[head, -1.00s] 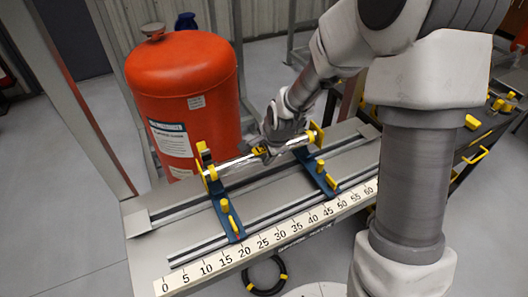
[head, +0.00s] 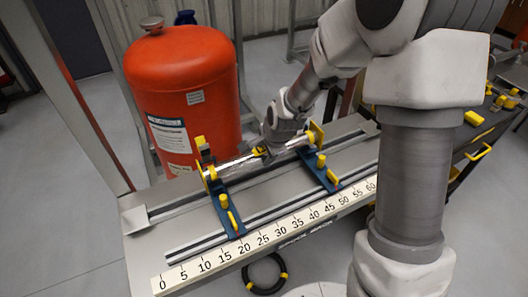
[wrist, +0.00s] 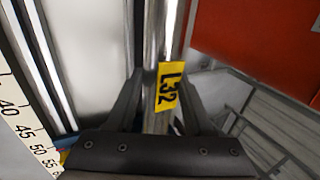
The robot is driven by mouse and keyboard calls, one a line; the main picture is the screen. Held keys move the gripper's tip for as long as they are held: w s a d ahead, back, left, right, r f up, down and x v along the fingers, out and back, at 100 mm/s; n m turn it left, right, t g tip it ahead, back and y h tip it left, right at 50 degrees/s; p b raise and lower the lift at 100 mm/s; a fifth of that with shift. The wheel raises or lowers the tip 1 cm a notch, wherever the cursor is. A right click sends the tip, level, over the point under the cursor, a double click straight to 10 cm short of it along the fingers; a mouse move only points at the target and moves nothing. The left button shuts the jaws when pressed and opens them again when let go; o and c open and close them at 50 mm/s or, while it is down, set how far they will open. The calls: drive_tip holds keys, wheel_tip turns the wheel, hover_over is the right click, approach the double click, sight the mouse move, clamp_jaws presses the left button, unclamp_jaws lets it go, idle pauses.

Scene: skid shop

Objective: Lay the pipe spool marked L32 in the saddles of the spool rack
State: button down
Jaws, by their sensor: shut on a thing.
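The pipe spool (head: 232,166) is a shiny silver pipe running across two blue stands with yellow parts, the left stand (head: 230,214) and the right stand (head: 318,172). My gripper (head: 266,152) is over the middle of the pipe and shut on it. The wrist view shows a yellow tag reading L32 (wrist: 170,86) between the fingers of my gripper (wrist: 166,82). The pipe's ends lie near the upright yellow plates of the stands. I cannot tell whether the pipe rests in them or hangs just above. No label names the rack.
The stands are on a grey bench (head: 150,247) with a numbered scale (head: 225,257) along its front edge. A large red tank (head: 185,90) stands close behind. A black cable coil (head: 265,273) lies on the floor in front. A dark cart with yellow items (head: 480,150) is at right.

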drive_tip(key=shift+f, duration=0.15)
idle(0.5)
drive_tip(key=shift+w+f+b, duration=0.1)
drive_tip(key=shift+f+b, duration=0.25)
drive_tip(key=shift+b, duration=0.15)
drive_tip(key=shift+f+b, duration=0.5)
idle(0.4)
drive_tip(key=shift+c, duration=1)
unclamp_jaws()
drive_tip(key=shift+c, duration=0.8)
drive_tip(key=shift+r+p, duration=2.8)
drive_tip(key=shift+r, duration=1.2)
